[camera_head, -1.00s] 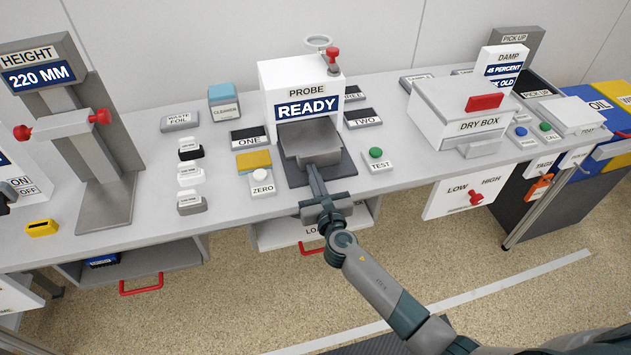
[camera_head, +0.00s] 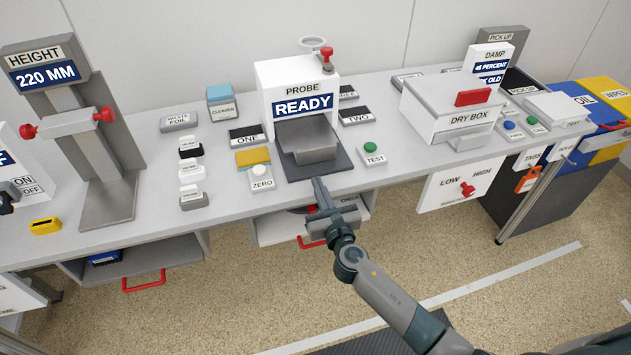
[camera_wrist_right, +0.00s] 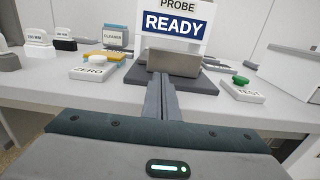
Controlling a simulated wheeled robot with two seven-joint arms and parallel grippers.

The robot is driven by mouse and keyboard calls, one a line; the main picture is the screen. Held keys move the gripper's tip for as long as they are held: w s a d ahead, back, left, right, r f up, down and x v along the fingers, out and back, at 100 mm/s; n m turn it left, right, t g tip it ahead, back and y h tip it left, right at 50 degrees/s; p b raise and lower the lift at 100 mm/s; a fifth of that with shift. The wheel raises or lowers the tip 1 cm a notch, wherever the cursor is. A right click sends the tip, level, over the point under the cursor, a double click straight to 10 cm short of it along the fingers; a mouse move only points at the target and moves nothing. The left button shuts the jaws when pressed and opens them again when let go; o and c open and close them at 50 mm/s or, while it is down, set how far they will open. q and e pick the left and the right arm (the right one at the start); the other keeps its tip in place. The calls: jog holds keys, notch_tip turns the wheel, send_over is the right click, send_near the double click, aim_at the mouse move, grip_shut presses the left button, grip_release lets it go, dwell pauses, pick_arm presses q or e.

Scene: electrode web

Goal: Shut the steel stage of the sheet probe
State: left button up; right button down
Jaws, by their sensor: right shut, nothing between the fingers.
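The sheet probe (camera_head: 297,84) is a white upright box with a blue screen reading READY. Its steel stage (camera_head: 310,148) is a grey metal block at the foot of the box, on a dark base plate (camera_head: 318,169). The stage's front face also shows in the right wrist view (camera_wrist_right: 174,62). How far it sits inside the probe I cannot tell. My right gripper (camera_head: 320,184) is shut and empty, in front of the base plate near the bench's front edge, apart from the stage. Its closed fingers (camera_wrist_right: 161,98) point toward the stage in the wrist view. My left gripper is not in view.
A ZERO button (camera_head: 261,178) and yellow pad (camera_head: 253,157) stand left of the stage. A green TEST button (camera_head: 371,152) stands right of it. The dry box (camera_head: 452,112) is further right. An open drawer with a red handle (camera_head: 312,243) hangs below the bench.

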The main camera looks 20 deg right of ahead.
jog(key=s, duration=0.6)
jog(key=shift+s+b, duration=0.4)
jog(key=shift+b, duration=0.05)
